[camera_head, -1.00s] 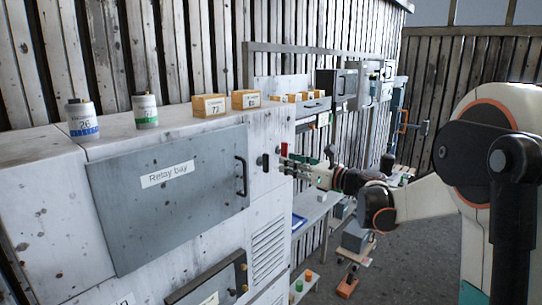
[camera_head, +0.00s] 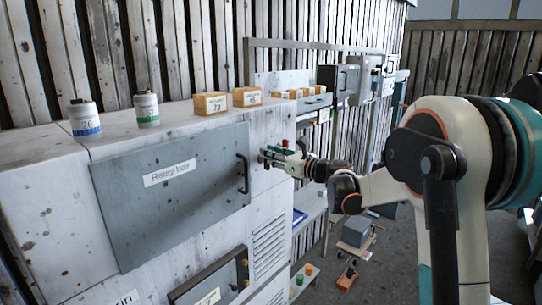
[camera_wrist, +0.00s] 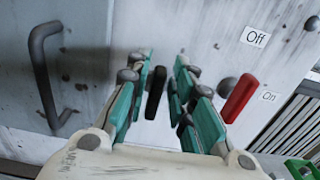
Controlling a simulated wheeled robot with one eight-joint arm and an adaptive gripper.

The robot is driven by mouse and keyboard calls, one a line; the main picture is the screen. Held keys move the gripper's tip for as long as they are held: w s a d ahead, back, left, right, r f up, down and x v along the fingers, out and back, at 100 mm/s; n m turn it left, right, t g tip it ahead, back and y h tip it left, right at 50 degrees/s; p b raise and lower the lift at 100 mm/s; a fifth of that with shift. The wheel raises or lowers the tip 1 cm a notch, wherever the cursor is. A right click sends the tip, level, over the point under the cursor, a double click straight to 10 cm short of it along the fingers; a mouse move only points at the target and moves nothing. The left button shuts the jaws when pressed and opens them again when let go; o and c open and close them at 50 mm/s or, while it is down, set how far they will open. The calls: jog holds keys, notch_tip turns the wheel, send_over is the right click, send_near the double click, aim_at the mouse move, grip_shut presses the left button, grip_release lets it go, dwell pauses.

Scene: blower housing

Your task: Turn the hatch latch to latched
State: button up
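The hatch, a grey door marked "Relay bay" (camera_head: 170,200), sits flat on the front of the white cabinet. Its bar handle (camera_head: 242,180) is on the right edge and also shows in the wrist view (camera_wrist: 45,80). The latch, a small black lever (camera_wrist: 156,92), stands near upright with a slight tilt, right of that handle. In the head view the latch is mostly hidden by my gripper (camera_head: 268,155). In the wrist view my gripper (camera_wrist: 164,72) is open, and the latch shows in the gap between its green fingers, nearer the left one. I cannot tell whether they touch.
A red lever (camera_wrist: 238,98) with "Off" (camera_wrist: 256,37) and "On" (camera_wrist: 268,97) labels is close right of my fingers. Cans (camera_head: 147,110) and small boxes (camera_head: 210,103) stand on the cabinet top. The floor to the right holds a few items.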

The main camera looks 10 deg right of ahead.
grip_shut()
jog(key=shift+s, duration=0.1)
jog(key=n+b, duration=0.2)
jog(key=n, duration=0.1)
jog(key=a+n+b, duration=0.1)
jog(key=n+b, duration=0.1)
jog(key=n, duration=0.1)
jog(key=s+f+n+b, duration=0.1)
jog(key=n+b, duration=0.1)
jog(key=n, duration=0.2)
jog(key=shift+a+b, duration=0.3)
jog(key=n+b, duration=0.1)
jog(key=n, duration=0.1)
jog(key=n+b, duration=0.1)
jog(key=n, duration=0.1)
jog(key=shift+s+a+f+n, duration=0.15)
jog(key=shift+f+n, duration=0.15)
jog(key=shift+f, duration=0.1)
jog(key=shift+f+n+b, duration=0.15)
jog(key=shift+n+b, duration=0.1)
jog(key=shift+n, duration=0.55)
jog(key=shift+f+n+b, duration=0.15)
jog(key=shift+n+b, duration=0.1)
jog(key=shift+n, duration=0.55)
